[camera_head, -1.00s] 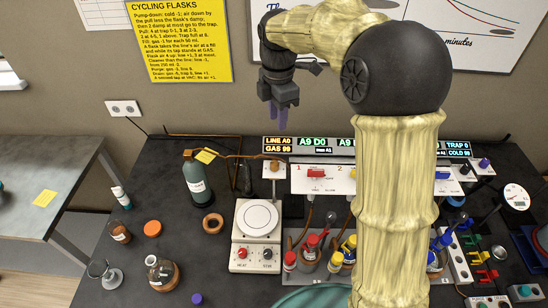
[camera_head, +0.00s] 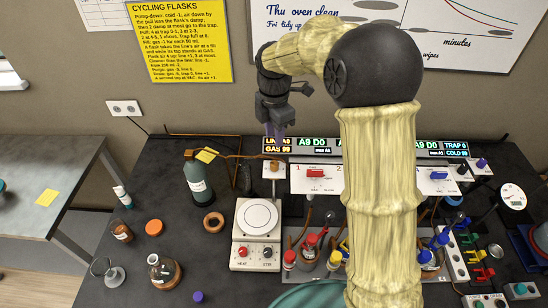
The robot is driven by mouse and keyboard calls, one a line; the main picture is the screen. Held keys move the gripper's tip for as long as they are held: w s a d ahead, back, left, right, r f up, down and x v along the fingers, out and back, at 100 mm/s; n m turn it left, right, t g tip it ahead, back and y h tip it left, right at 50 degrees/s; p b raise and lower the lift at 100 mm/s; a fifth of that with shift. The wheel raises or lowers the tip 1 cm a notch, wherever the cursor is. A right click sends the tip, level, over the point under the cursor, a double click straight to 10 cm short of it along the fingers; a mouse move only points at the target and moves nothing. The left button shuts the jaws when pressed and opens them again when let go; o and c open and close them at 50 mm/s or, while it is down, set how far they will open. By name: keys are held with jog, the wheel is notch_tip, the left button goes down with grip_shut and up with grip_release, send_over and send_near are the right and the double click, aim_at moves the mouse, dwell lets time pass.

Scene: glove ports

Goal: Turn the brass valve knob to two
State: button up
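The brass valve knob (camera_head: 275,167) is small and sits on a white plate at the left end of the row of valve panels, where the copper pipe comes in. Its pointer is too small to read. My gripper (camera_head: 276,132) points down with its purple fingers, above and behind the knob in the picture and apart from it. The fingers overlap the LINE/GAS display (camera_head: 276,146) and hide part of its text. They are too small to tell whether they are open or shut. I see nothing held.
A red switch (camera_head: 315,173) and a blue switch (camera_head: 443,173) are on panels to the right. My arm hides the panels between. A grey-green bottle (camera_head: 197,181) stands to the left, a hotplate (camera_head: 256,218) in front. Capped bottles crowd the front right.

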aim_at(274, 163)
notch_tip(274, 163, down, 11)
jog(key=p, duration=0.2)
jog(key=shift+s+r+p, duration=0.1)
jog(key=shift+r+p, duration=0.05)
jog(key=shift+p, duration=0.2)
grip_shut()
